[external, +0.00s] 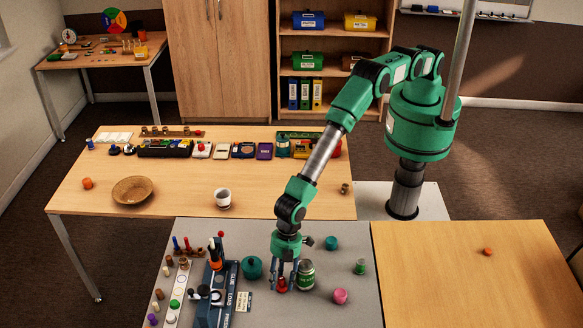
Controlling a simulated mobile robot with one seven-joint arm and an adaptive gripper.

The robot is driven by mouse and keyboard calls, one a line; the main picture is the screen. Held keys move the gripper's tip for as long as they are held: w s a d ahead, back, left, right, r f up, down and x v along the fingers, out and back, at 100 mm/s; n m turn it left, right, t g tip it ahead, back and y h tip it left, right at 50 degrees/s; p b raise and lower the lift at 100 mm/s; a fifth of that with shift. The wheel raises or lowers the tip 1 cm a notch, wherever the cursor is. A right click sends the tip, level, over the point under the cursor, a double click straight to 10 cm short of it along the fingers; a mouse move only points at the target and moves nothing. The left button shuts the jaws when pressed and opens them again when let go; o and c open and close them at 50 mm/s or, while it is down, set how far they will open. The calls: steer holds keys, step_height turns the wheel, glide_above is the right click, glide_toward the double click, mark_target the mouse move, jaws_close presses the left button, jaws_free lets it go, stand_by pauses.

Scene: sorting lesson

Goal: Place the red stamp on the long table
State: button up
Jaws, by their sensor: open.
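My gripper (282,280) points straight down over the grey table (345,245), its fingers open. A small red object (282,285), which looks like the red stamp, stands on the grey table between or just behind the fingertips; I cannot tell if they touch it. The fingers partly hide it. A red-topped peg (187,243) also stands in the row at the left of the grey table. The long wooden table (170,205) lies behind the grey one.
A green can (306,274) stands close right of my gripper, a teal pot (252,267) close left. A blue press stand (217,290) is further left. A pink object (340,296) lies to the right. The long table holds a bowl (133,190) and a white cup (223,198), with bare wood between.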

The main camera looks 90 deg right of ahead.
mark_target(281, 278)
jaws_close()
steer(key=shift+r, duration=0.1)
stand_by(0.3)
steer(key=shift+r, duration=4.9)
